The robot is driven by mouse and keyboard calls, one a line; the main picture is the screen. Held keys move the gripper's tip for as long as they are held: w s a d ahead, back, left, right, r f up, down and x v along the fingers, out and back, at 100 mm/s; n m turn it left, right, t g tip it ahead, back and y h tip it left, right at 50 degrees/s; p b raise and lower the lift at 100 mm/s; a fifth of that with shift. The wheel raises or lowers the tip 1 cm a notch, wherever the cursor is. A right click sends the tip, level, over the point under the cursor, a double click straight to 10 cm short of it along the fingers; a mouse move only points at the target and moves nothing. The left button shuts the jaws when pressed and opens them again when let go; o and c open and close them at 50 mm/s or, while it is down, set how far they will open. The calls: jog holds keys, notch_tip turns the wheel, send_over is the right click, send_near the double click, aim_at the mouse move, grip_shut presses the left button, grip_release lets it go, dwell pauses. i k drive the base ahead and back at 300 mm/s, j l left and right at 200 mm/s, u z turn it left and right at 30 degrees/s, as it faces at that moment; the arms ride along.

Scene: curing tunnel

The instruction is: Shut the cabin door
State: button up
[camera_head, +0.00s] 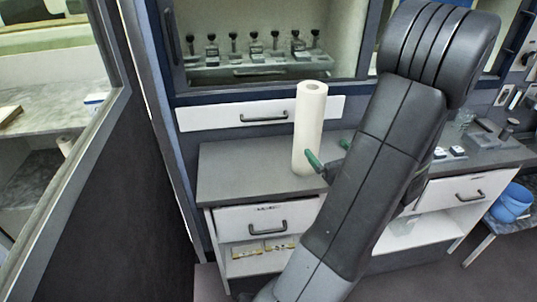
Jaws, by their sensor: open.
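A tall dark panel (150,215) with a metal-framed window stands at the left, close to me. It may be the cabin door, but no handle or hinge shows on it and I cannot tell how far it is open. My gripper (330,156) is in the middle, partly hidden behind my own arm. Its two green fingertips are apart, with nothing seen between them. They appear in front of or beside the white paper roll, and I cannot tell if they touch it. The gripper is well to the right of the dark panel.
The white paper roll (310,110) stands upright on a grey counter (240,170) with white drawers (265,219). Behind it, a glass-fronted cabinet (270,83) with a dark vertical handle holds several black-knobbed fixtures. A blue bucket (511,203) is at the far right. Little floor shows.

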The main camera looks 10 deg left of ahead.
aim_at(110, 226)
jog(key=k+l+u, duration=0.15)
jog(key=k+u, duration=0.2)
jog(key=k, duration=0.55)
jog(key=k+u, duration=0.4)
jog(key=k, duration=0.45)
